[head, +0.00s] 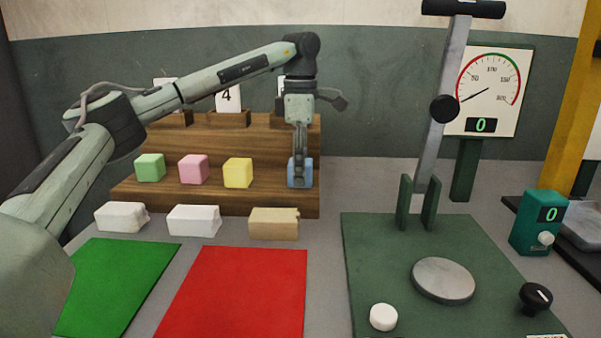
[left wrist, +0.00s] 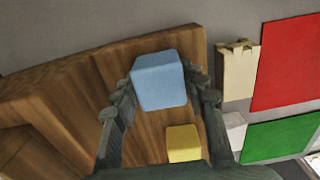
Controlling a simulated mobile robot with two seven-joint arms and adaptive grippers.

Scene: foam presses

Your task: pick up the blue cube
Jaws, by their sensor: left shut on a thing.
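The blue cube (head: 307,172) is at the right end of a row of foam cubes on the wooden stepped rack (head: 215,204). My left gripper (head: 299,173) comes down on it from above and hides part of it. In the left wrist view the blue cube (left wrist: 159,80) sits between the two fingers of my left gripper (left wrist: 158,88), which are shut on it. I cannot tell whether the cube still touches the rack. My right gripper does not show.
Yellow (head: 238,173), pink (head: 194,169) and green (head: 150,167) cubes stand left of it. White blocks (head: 194,220) and a tan block (head: 274,223) lie in front. Red (head: 235,295) and green (head: 115,285) mats lie nearer. A lever press (head: 437,280) stands right.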

